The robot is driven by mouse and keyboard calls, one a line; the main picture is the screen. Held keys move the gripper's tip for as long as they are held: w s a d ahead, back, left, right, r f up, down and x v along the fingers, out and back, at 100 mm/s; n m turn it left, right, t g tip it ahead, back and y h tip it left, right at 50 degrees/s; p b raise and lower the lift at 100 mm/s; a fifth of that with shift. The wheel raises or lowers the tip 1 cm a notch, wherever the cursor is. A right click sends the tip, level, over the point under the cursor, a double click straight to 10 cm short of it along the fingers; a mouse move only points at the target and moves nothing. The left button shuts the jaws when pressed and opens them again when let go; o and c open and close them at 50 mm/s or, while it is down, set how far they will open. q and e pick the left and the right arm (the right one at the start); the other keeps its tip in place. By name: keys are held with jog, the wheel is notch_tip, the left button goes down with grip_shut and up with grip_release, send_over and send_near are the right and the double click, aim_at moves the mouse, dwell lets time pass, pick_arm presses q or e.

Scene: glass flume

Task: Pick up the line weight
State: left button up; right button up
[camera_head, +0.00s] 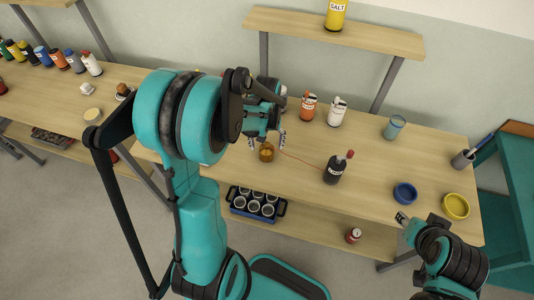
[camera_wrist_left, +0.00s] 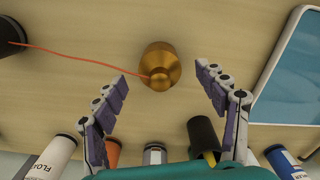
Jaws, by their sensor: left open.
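The line weight (camera_head: 266,152) is a small brass-coloured round piece on the workbench. A thin orange-red line runs from it to a dark bottle-like thing with a red top (camera_head: 336,169). My left gripper (camera_head: 267,141) is open just above the weight. In the left wrist view the weight (camera_wrist_left: 160,62) shows whole, slightly beyond the two spread fingertips and between them sideways, with a gap on each side; nothing is held. My right gripper (camera_head: 403,218) is at the bench's front edge, far right of the weight; its jaws are too small to judge.
Orange (camera_head: 309,106) and white (camera_head: 337,112) bottles stand behind the weight. A blue-grey cup (camera_head: 394,128), a blue bowl (camera_head: 404,194) and a yellow bowl (camera_head: 455,206) are at the right. A pale-framed blue panel (camera_wrist_left: 295,70) lies beside the weight. A raised shelf (camera_head: 380,38) spans the back.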

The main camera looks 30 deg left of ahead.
pick_arm(q)
notch_tip(320, 180, down, 3)
jog(key=shift+w+r, duration=0.1)
jog(key=shift+r, duration=0.2)
jog(key=c, duration=1.7)
